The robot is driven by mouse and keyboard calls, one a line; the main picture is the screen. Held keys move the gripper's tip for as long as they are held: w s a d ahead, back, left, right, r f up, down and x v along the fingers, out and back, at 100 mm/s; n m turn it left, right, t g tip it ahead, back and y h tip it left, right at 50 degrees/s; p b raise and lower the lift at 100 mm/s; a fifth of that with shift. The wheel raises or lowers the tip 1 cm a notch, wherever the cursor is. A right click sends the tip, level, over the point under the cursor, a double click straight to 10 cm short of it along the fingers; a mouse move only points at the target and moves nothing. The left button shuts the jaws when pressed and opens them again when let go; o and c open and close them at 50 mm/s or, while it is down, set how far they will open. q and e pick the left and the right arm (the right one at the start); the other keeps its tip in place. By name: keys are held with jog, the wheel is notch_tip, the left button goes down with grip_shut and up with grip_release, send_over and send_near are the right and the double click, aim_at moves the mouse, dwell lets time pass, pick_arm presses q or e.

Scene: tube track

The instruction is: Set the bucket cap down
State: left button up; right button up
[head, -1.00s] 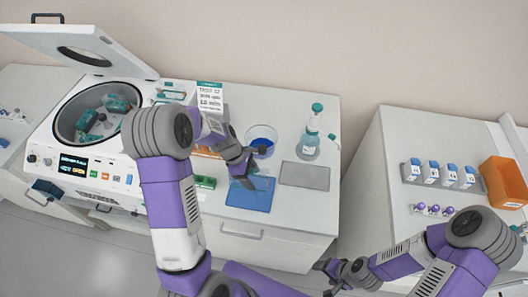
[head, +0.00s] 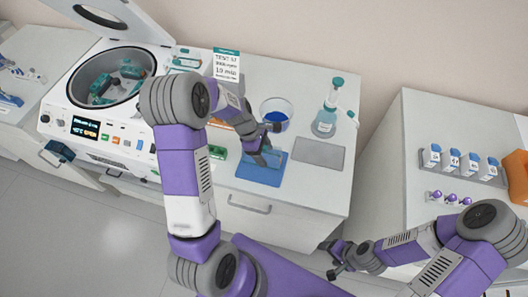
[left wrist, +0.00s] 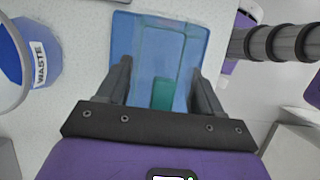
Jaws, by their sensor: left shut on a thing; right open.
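The bucket cap (left wrist: 163,94) is a translucent teal piece with a solid green-teal grip. My left gripper (left wrist: 160,80) is shut on this grip. In the left wrist view the cap's outline lies over the blue mat (left wrist: 121,40). In the head view my left gripper (head: 266,147) is above the back part of the blue mat (head: 258,175), and the arm partly hides the cap. I cannot tell whether the cap touches the mat. My right gripper (head: 338,262) is open and empty, low in front of the gap between the benches.
The open centrifuge (head: 110,85) stands left of the mat. A waste beaker (head: 277,113) is behind the mat, also seen in the left wrist view (left wrist: 30,50). A grey mat (head: 318,152) and a wash bottle (head: 326,120) are to the right. A green item (head: 217,152) lies left of the mat.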

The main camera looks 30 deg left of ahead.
pick_arm(q)
jog(key=shift+d+f, duration=0.1)
jog(key=shift+f, duration=0.2)
dwell(0.6)
jog(key=shift+f, duration=0.1)
jog(key=shift+f, duration=0.35)
jog(key=shift+f+b, duration=0.1)
jog(key=shift+b, duration=0.2)
jog(key=shift+f+b, duration=0.3)
jog(key=shift+f, duration=0.15)
jog(key=shift+f, duration=0.3)
dwell(0.6)
jog(key=shift+f, duration=0.3)
